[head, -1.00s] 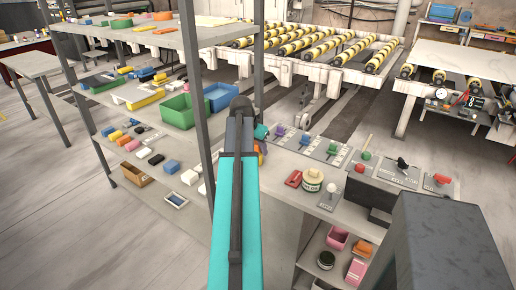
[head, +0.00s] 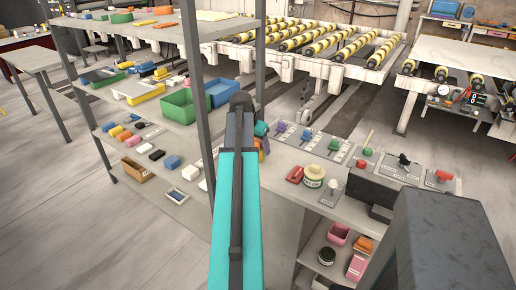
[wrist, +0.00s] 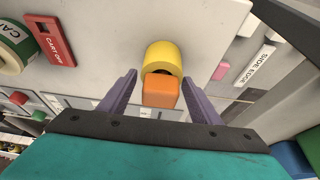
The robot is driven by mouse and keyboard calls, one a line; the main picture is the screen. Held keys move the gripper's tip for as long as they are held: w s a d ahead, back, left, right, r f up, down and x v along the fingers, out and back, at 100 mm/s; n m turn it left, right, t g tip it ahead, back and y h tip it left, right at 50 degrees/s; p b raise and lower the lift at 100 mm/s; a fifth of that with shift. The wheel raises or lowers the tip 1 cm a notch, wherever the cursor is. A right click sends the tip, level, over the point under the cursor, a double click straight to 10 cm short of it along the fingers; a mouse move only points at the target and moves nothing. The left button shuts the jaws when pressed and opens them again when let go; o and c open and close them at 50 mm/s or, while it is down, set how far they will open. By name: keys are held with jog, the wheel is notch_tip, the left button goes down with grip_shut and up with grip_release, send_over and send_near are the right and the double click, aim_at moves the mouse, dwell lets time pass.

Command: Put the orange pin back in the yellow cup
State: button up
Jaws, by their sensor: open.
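In the wrist view the yellow cup (wrist: 163,55) stands on the pale slab, near the middle. The orange pin (wrist: 160,92) shows as a blocky orange end right against the cup's near side in the picture. I cannot tell whether it sits in the cup or in front of it. My gripper (wrist: 160,75) is open, with one purple finger on each side of the orange pin and a gap on both sides. In the head view my teal arm hides most of the gripper, and the cup is not clearly seen.
A red tag (wrist: 53,40) and a round roll (wrist: 12,48) lie to the left in the wrist view. A pink block (wrist: 221,71) is right of the cup. In the head view, shelves with a green bin (head: 187,108) stand left, and coloured knobs (head: 333,144) line the slab.

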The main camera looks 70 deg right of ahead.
jog(key=b+v, duration=0.1)
jog(key=v, duration=1.1)
jog(key=shift+a+r+b, duration=0.3)
jog(key=shift+w, duration=0.1)
dwell(0.3)
